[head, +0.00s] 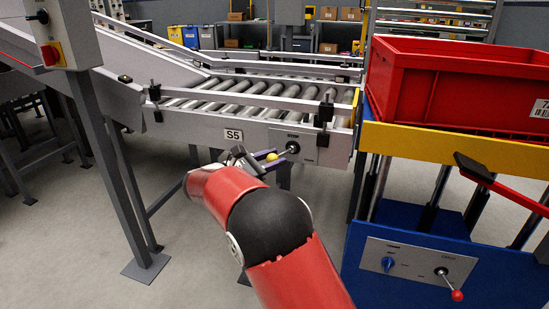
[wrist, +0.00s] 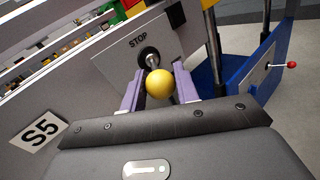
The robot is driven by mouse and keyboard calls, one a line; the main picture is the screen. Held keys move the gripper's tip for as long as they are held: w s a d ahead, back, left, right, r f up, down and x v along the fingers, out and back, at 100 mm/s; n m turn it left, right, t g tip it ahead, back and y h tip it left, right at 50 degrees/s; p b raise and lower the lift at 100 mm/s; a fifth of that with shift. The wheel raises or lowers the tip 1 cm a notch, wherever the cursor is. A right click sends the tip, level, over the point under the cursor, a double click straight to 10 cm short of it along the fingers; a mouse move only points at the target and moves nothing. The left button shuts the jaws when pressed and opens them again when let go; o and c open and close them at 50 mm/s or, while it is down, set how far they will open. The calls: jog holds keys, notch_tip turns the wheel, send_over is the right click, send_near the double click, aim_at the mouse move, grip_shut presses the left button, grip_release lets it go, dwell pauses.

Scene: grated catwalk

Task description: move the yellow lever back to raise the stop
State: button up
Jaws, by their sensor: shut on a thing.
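The yellow lever ends in a round yellow ball (wrist: 160,84), and its base sits on a grey plate marked STOP (wrist: 140,42). In the head view the yellow ball (head: 271,157) shows small at the conveyor's near side, left of the round lever base (head: 293,147). My gripper (wrist: 158,80) has its two purple fingers on either side of the ball and is shut on it. In the head view my gripper (head: 264,158) is partly hidden by my own red arm. A yellow plate (head: 355,107) stands upright at the right end of the rollers.
The roller conveyor (head: 250,97) with an S5 label (head: 233,135) lies behind the lever. At right, a blue lift cart (head: 410,255) with a yellow top carries a red crate (head: 450,90). A switch post (head: 62,35) stands at left. Grey floor is open between them.

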jog(key=o, duration=0.9)
jog(key=shift+o, duration=0.2)
jog(key=v, duration=0.7)
jog(key=shift+s+a, duration=0.25)
jog(key=shift+a, duration=0.05)
